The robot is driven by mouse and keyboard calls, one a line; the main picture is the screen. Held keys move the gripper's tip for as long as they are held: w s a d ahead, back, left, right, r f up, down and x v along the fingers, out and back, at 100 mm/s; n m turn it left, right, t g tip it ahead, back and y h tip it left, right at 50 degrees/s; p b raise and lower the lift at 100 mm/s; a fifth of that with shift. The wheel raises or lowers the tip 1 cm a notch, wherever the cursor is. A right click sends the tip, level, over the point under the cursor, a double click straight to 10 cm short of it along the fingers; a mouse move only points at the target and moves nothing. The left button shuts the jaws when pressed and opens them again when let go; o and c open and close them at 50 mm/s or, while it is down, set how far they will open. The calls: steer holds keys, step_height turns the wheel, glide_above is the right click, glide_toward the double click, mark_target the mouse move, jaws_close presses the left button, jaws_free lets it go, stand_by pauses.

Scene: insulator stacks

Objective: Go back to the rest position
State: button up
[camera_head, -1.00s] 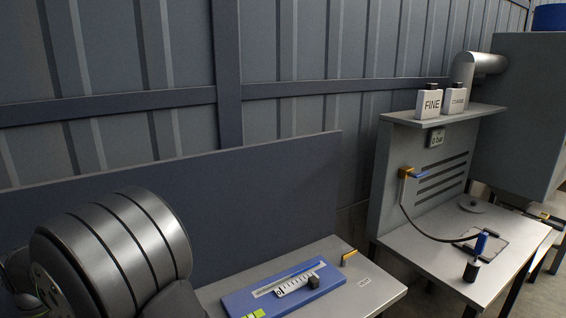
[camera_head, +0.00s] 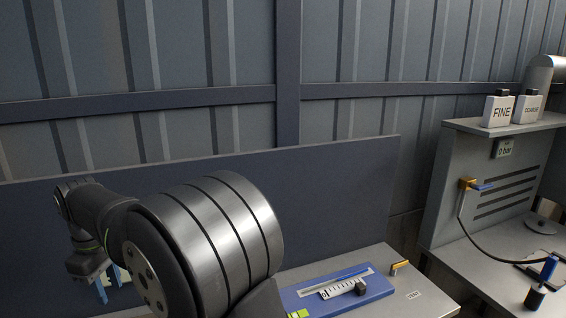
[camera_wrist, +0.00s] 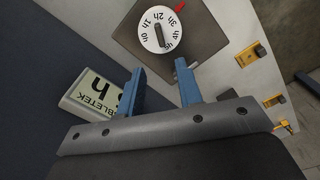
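My gripper (camera_wrist: 160,88) shows in the wrist view as two blue fingers spread apart, with nothing between them. In the head view it hangs at the lower left (camera_head: 104,284), fingers downward, partly cut off by my own arm. A white round dial (camera_wrist: 160,30) with hour marks and a black pointer lies beyond the fingertips, apart from them. It sits on a dark square plate with a red mark beside it. A pale box with a display (camera_wrist: 92,96) lies left of the fingers, partly behind the left one.
A blue board with a scale (camera_head: 340,288) lies on the near bench, with a yellow bracket (camera_head: 400,267) beside it. A dark panel (camera_head: 340,190) backs the bench.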

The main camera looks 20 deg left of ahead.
step_height(320, 180, down, 12)
steer(key=shift+f, duration=0.15)
steer(key=shift+f+m, duration=0.1)
steer(key=shift+m, duration=0.2)
steer(key=m, duration=0.3)
steer(key=shift+m, duration=0.4)
steer(key=m, duration=0.5)
steer(key=shift+m, duration=0.3)
steer(key=shift+r, duration=2.25)
